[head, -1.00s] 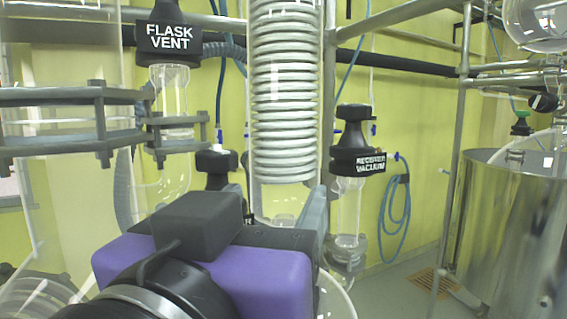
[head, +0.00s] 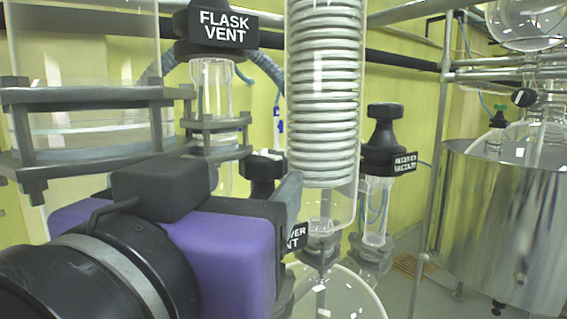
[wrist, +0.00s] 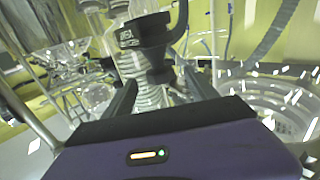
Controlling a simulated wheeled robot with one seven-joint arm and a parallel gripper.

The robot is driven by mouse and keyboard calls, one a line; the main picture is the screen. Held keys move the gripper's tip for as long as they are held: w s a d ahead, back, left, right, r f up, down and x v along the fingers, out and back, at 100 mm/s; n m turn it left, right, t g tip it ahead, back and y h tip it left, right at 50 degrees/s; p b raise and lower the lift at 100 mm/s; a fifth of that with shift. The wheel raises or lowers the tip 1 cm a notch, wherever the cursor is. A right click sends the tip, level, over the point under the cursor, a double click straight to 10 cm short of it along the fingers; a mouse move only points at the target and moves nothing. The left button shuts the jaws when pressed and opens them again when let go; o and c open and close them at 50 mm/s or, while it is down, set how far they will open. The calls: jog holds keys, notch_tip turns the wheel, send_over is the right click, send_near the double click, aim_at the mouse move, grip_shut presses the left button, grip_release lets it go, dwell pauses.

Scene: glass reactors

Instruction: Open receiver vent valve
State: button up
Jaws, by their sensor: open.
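The receiver vent valve is mostly hidden behind my gripper in the head view. Its black knob (head: 263,168) shows above the gripper, and part of a label ending in "VER" and "NT" (head: 296,238) shows beside it. My gripper (head: 287,195) has a purple body and its fingers point away from the camera. In the wrist view, a black valve head with a small unreadable label (wrist: 143,36) stands just beyond and between the two spread fingers (wrist: 160,80). The fingers are open and hold nothing. I cannot tell whether they touch the valve.
The flask vent valve (head: 222,25) is above my gripper, over a clamped glass neck. A coiled condenser (head: 324,90) stands right of it. The receiver vacuum valve (head: 385,150) is farther right. A steel vessel (head: 510,220) and metal rails (head: 445,150) stand at the right.

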aim_at(276, 176)
jog(key=shift+p+x, duration=0.5)
jog(key=shift+x, duration=1.55)
jog(key=c, duration=1.4)
jog(key=shift+d+y, duration=0.1)
jog(key=shift+y, duration=0.2)
jog(key=n+y, duration=0.1)
jog(key=y, duration=0.1)
jog(key=n+y, duration=0.1)
jog(key=y, duration=0.1)
jog(key=n+y+p, duration=0.1)
jog(key=n+y, duration=0.1)
jog(key=shift+d, duration=0.4)
jog(key=n+y, duration=0.2)
jog(key=g+y, duration=0.1)
jog(key=y, duration=0.1)
jog(key=shift+w+d+n, duration=0.1)
jog(key=shift+d+n, duration=0.15)
jog(key=shift+n, duration=0.15)
jog(key=shift+n+g+y, duration=0.8)
jog(key=shift+n+y, duration=0.3)
jog(key=shift+y, duration=0.4)
jog(key=shift+n+y, duration=0.3)
jog(key=shift+y, duration=0.1)
